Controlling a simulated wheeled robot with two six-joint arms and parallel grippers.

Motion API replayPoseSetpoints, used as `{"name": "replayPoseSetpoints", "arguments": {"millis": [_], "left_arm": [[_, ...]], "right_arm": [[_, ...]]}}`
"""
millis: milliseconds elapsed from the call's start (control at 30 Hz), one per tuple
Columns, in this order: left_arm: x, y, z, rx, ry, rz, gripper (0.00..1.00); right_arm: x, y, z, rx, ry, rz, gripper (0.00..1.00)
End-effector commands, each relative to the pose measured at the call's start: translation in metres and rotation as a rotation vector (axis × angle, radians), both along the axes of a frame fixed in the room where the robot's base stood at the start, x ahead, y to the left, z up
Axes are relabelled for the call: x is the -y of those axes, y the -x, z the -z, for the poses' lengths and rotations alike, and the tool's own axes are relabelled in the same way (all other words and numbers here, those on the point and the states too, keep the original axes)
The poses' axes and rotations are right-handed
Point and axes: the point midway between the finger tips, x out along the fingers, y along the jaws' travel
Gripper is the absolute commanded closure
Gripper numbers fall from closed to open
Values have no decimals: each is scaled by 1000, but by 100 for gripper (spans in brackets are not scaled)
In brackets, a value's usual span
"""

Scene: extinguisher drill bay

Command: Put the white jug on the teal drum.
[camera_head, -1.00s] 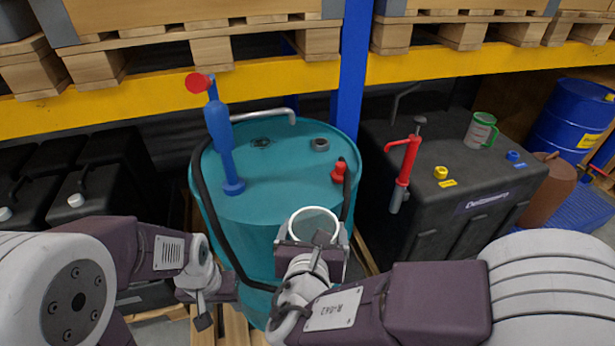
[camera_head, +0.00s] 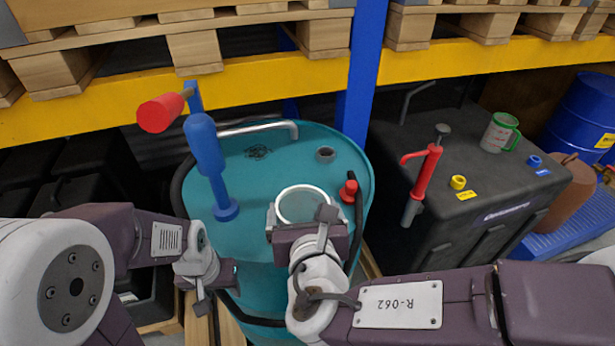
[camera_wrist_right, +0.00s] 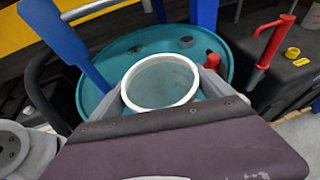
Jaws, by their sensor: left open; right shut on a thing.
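The white jug (camera_head: 302,190) shows its round open rim in the head view; it also shows in the right wrist view (camera_wrist_right: 160,106). My right gripper (camera_head: 303,212) is shut on the jug and holds it upright in front of and over the near part of the drum top. The teal drum (camera_head: 275,165) stands in the middle, with a blue hand pump (camera_head: 212,165) and a red fitting (camera_head: 348,190) on its top. Whether the jug's base touches the drum is hidden by my gripper. My left gripper (camera_head: 215,285) is open and empty, low at the drum's left front.
A black tank (camera_head: 465,205) at the right bears a red pump (camera_head: 424,175), a yellow cap (camera_head: 458,182) and a green-handled measuring cup (camera_head: 500,132). A yellow rack beam (camera_head: 270,90) and blue post (camera_head: 362,70) stand behind the drum. The drum's middle top is clear.

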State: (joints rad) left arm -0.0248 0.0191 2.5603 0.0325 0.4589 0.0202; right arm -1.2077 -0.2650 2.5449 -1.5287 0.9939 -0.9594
Motion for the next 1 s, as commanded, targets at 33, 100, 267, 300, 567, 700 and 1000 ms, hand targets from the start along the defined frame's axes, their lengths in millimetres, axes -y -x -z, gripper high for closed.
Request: {"name": "replayPoseSetpoints", "arguments": {"millis": [33, 100, 267, 300, 567, 700, 1000], "left_arm": [[0, 0, -12, 0, 0, 0, 51], [0, 0, -27, 0, 0, 0, 51], [0, 0, -65, -1, 0, 0, 51], [0, 0, -77, 0, 0, 0, 51], [0, 0, -113, 1, 0, 0, 51], [0, 0, -116, 0, 0, 0, 51], [0, 0, -129, 0, 0, 0, 51]], "right_arm": [[1, -9, -7, 1, 7, 8, 78], [2, -26, -9, -4, 11, 12, 78], [-1, -67, -16, -2, 23, 13, 78], [-1, -72, -17, 1, 27, 17, 78], [-5, -115, -2, -4, 3, 7, 78], [-8, -134, 0, -3, 2, 4, 78], [-10, -166, -3, -3, 3, 6, 78]]}}
